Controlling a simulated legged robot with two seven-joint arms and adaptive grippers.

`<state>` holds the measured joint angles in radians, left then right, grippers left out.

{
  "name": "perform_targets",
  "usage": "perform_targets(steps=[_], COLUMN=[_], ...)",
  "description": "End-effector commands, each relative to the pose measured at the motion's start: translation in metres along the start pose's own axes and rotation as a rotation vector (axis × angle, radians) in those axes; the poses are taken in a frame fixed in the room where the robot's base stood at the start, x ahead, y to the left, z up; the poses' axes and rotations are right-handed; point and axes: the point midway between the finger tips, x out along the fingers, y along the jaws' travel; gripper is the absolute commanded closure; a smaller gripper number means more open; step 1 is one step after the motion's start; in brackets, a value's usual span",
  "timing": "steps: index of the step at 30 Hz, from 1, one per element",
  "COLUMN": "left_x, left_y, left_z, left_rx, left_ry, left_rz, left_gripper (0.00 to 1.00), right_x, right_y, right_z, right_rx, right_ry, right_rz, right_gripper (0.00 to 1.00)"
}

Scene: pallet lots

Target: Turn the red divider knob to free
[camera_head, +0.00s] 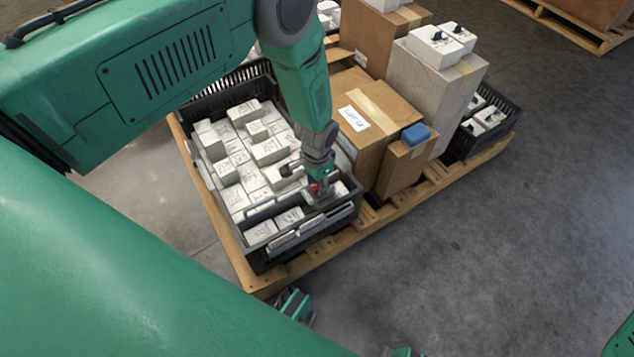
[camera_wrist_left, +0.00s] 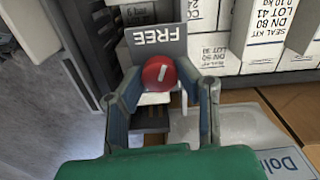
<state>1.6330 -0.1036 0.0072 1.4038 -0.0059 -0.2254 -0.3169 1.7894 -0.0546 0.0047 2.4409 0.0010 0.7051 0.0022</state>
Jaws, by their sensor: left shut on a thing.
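The red knob (camera_wrist_left: 158,73) sits below a grey plate marked FREE (camera_wrist_left: 157,43) in the left wrist view. The knob's short white mark runs nearly up and down, slightly tilted, in that view. In the head view the red knob (camera_head: 315,187) is a small spot at the near right of a black crate (camera_head: 310,228). My left gripper (camera_wrist_left: 160,98) is shut on the knob, one finger on each side. It also shows in the head view (camera_head: 318,194), reaching down from above. The rest of the divider is largely hidden by my gripper.
The crate holds many white boxes (camera_head: 268,150) and stands on a wooden pallet (camera_head: 255,283). Cardboard boxes (camera_head: 378,112), one topped by a blue item (camera_head: 415,134), stand right of it. Another black crate (camera_head: 510,110) is farther right.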

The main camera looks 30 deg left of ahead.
Motion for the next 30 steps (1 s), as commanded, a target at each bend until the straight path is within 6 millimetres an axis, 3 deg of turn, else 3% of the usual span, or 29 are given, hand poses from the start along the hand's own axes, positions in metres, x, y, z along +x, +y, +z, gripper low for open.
perform_targets(steps=[8, 9, 10, 11, 22, 26, 30], left_x=[0.0, 0.0, 0.0, 0.0, -0.005, -0.023, -0.053], left_y=[0.001, 0.001, 0.0, 0.0, 0.0, -0.001, -0.001], left_z=[0.0, 0.0, 0.0, 0.0, -0.001, -0.001, -0.002], left_rx=[-0.021, -0.02, -0.02, -0.02, -0.02, -0.02, -0.02], left_ry=[-0.001, -0.001, -0.001, -0.001, 0.001, 0.002, 0.003], left_rz=[0.001, 0.001, 0.001, 0.001, 0.0, -0.001, -0.001], left_gripper=[0.99, 0.64, 0.53, 0.5, 0.5, 0.5, 0.5], right_x=[0.0, 0.0, 0.0, 0.0, -0.001, -0.001, -0.001], right_y=[0.0, 0.0, 0.0, 0.0, 0.0, 0.0, 0.0], right_z=[0.0, 0.0, 0.0, 0.0, 0.002, 0.002, 0.001], right_rx=[0.0, 0.0, 0.0, 0.0, 0.0, 0.0, 0.0], right_ry=[0.0, 0.0, 0.0, 0.0, 0.002, 0.003, 0.003], right_rz=[0.0, 0.0, 0.0, 0.0, 0.0, 0.0, 0.0], right_gripper=[0.6, 0.6, 0.6, 0.6, 0.6, 0.6, 0.6])
